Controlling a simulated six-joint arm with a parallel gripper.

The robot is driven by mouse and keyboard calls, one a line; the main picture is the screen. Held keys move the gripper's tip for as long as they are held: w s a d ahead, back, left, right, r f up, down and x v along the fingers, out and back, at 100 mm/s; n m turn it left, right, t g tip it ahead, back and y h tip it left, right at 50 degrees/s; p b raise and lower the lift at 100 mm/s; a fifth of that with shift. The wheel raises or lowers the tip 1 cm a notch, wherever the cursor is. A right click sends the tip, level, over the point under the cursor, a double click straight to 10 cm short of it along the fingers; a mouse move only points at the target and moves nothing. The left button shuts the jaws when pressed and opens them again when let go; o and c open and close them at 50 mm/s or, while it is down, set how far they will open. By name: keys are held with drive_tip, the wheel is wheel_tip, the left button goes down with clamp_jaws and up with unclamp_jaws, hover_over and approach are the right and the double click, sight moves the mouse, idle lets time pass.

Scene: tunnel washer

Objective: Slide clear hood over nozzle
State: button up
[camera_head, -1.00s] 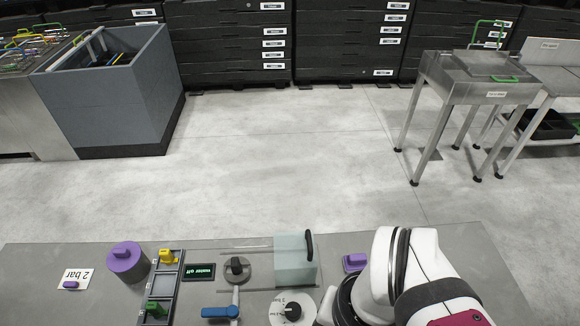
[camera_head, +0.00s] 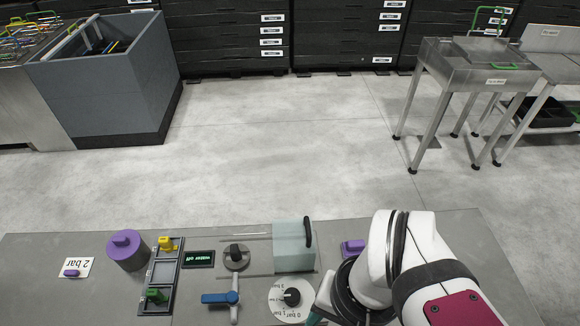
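The clear hood (camera_head: 293,246) is a pale green, see-through box with a black handle (camera_head: 308,231) on its right side. It sits at the right end of thin rails (camera_head: 247,272) on the grey table. The nozzle is most likely the round grey fitting with a black top (camera_head: 236,256), left of the hood and uncovered; I cannot tell for certain. My white arm comes in from the lower right, in front of the hood's right side. My gripper is at or below the bottom edge, near the dial, and its fingers cannot be made out.
A blue-handled lever (camera_head: 219,297) and a white pressure dial (camera_head: 291,297) lie in front of the rails. A "water off" display (camera_head: 199,259), a frame with yellow (camera_head: 167,243) and green (camera_head: 155,295) pieces and a purple cylinder (camera_head: 126,249) stand left. A purple block (camera_head: 353,247) is right of the hood.

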drive_tip(key=shift+c, duration=0.2)
wheel_tip(320, 180, up, 8)
drive_tip(key=n, duration=0.6)
hover_over(309, 227)
drive_tip(key=d, duration=0.3)
drive_tip(key=a+f, duration=0.1)
drive_tip(key=f, duration=0.9)
drive_tip(key=a+f, duration=0.1)
drive_tip(key=f, duration=0.4)
drive_tip(key=shift+a, duration=0.3)
clamp_jaws()
